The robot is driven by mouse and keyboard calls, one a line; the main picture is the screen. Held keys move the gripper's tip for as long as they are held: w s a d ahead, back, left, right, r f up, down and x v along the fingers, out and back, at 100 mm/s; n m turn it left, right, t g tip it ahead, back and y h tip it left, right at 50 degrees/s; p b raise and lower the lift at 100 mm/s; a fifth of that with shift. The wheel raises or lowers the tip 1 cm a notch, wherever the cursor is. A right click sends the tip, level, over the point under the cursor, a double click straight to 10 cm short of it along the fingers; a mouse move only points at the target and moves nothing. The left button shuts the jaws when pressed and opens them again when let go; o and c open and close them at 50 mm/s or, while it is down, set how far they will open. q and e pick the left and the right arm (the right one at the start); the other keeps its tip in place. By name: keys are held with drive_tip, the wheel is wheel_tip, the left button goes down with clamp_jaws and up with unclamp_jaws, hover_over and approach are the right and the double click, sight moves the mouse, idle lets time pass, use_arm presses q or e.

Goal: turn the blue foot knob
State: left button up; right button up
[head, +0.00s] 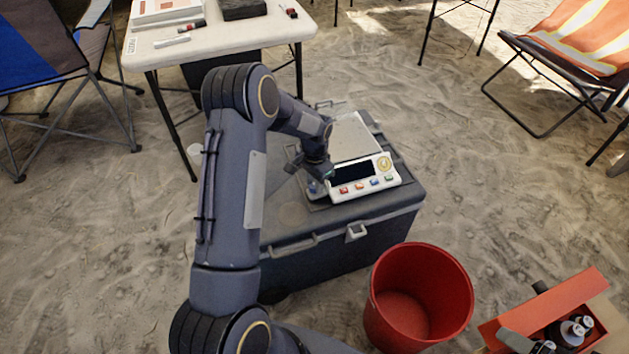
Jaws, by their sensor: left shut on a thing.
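A white scale (352,150) with a dark display and several coloured buttons lies on a dark grey case (335,245). The blue foot knob (313,188) shows small at the scale's front left corner. My left gripper (317,181) reaches down to that corner and is shut on the knob. Its fingers and wrist hide part of the knob and the scale's left side.
A red bucket (418,296) stands right in front of the case. An open red box (557,318) with bottles is at the lower right. A white table (225,36) stands behind, with folding chairs at both sides. Sandy ground is clear right of the case.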

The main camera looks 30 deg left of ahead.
use_arm(q)
drive_tip(key=shift+m, duration=0.3)
drive_tip(key=o, duration=1)
wheel_tip(320, 180, up, 8)
drive_tip(key=shift+f+p, duration=0.1)
drive_tip(key=shift+p, duration=0.8)
